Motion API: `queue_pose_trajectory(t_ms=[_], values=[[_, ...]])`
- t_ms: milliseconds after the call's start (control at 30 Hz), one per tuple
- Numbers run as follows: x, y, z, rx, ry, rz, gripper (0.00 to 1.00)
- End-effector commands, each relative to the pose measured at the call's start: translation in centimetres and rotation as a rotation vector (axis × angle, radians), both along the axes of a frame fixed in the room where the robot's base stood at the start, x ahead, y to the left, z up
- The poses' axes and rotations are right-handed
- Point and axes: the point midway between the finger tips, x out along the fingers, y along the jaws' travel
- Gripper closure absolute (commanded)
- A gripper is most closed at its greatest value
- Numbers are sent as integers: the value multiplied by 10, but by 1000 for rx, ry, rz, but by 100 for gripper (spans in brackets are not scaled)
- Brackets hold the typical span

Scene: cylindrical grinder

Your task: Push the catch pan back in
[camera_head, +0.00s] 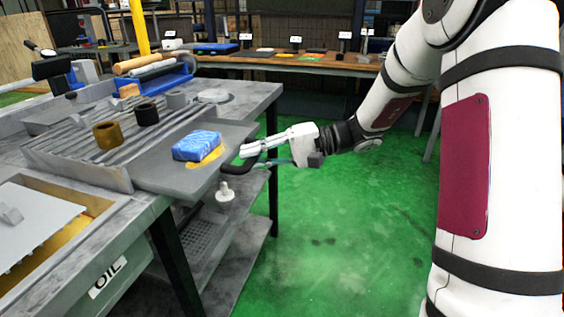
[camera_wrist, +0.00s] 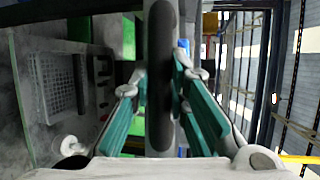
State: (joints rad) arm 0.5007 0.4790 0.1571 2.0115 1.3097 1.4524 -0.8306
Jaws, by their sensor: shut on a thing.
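The catch pan (camera_head: 165,180) is a flat grey tray sticking out from the front of the grey ribbed bench. A blue and white block, perhaps a sponge or cloth (camera_head: 197,145), lies on it beside a yellow patch (camera_head: 208,158). My gripper (camera_head: 246,155) is at the pan's outer edge, shut on the black curved handle (camera_head: 232,168). In the wrist view the handle (camera_wrist: 160,85) runs upright between the two green-padded fingers of my gripper (camera_wrist: 158,85). My fingers partly hide the handle in the head view.
A brown ring (camera_head: 106,135) and a black ring (camera_head: 146,114) stand on the ribbed surface. A white knob (camera_head: 225,192) hangs below the pan, above a lower shelf (camera_head: 240,245). Green floor (camera_head: 330,230) is open at right.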

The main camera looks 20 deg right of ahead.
Motion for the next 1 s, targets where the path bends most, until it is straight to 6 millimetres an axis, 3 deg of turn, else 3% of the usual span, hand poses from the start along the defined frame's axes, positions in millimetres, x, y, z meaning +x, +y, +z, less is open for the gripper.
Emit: queue_pose_trajectory(t_ms=[100, 200, 600, 633, 700, 1000], values=[[18, 25, -2, -2, -3, 3, 100], [27, 37, -1, -1, -2, 0, 100], [32, 43, -1, -1, 0, -3, 100], [32, 43, -1, -1, 0, -3, 78], [32, 43, -1, -1, 0, -3, 64], [31, 42, 0, 0, 0, -2, 64]])
